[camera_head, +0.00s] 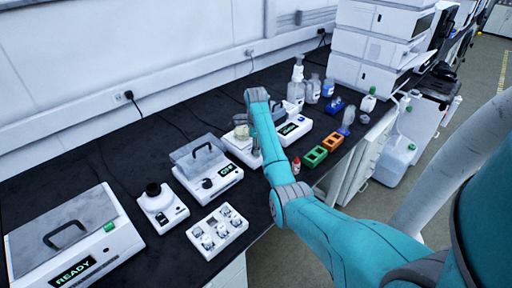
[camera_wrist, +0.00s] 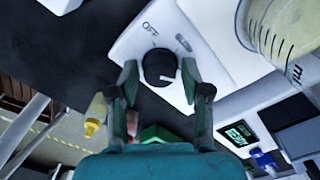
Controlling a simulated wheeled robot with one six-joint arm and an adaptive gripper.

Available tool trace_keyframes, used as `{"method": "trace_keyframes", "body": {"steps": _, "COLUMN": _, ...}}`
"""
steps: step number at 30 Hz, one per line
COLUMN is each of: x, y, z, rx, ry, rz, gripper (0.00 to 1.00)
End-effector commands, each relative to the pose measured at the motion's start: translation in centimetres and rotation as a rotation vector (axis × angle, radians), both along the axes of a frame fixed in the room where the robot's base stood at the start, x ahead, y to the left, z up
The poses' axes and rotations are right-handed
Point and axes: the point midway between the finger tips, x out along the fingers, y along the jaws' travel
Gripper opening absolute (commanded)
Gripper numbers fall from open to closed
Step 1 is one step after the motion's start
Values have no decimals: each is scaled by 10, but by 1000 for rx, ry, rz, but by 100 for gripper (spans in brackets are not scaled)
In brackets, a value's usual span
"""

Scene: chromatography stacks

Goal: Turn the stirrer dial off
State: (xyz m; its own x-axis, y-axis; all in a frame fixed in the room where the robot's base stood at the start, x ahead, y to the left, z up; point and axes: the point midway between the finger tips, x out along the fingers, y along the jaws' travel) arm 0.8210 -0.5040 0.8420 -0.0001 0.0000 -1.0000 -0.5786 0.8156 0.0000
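The stirrer (camera_wrist: 130,38) is a white unit with a round black dial (camera_wrist: 158,66) on its panel. An "OFF" label is printed beside the dial in the wrist view. The dial's white pointer mark faces the lower right there, away from that label. My gripper (camera_wrist: 160,75) has its two fingers apart, one on each side of the dial. I cannot tell whether they touch it. In the head view the stirrer (camera_head: 240,153) is partly hidden by my arm, and the dial and fingers are not clear.
A beaker of pale liquid (camera_wrist: 280,28) stands on the stirrer close to my fingers. A white device with a green display (camera_head: 292,129) is right of it. Green (camera_head: 314,157) and orange (camera_head: 332,142) racks sit near the bench edge. A lidded unit (camera_head: 207,168) stands left.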

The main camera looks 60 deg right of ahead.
Motion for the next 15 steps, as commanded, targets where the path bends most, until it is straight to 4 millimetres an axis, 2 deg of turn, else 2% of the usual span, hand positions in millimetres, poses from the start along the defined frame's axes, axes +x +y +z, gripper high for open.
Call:
{"method": "trace_keyframes", "body": {"steps": 1, "x": 0, "y": 0, "z": 0, "rx": 0, "ry": 0, "rz": 0, "gripper": 27}}
{"method": "trace_keyframes", "body": {"steps": 4, "x": 0, "y": 0, "z": 0, "rx": 0, "ry": 0, "rz": 0, "gripper": 2}}
{"method": "trace_keyframes", "body": {"steps": 5, "x": 0, "y": 0, "z": 0, "rx": 0, "ry": 0, "rz": 0, "gripper": 0}}
{"method": "trace_keyframes", "body": {"steps": 15, "x": 0, "y": 0, "z": 0, "rx": 0, "ry": 0, "rz": 39, "gripper": 0}}
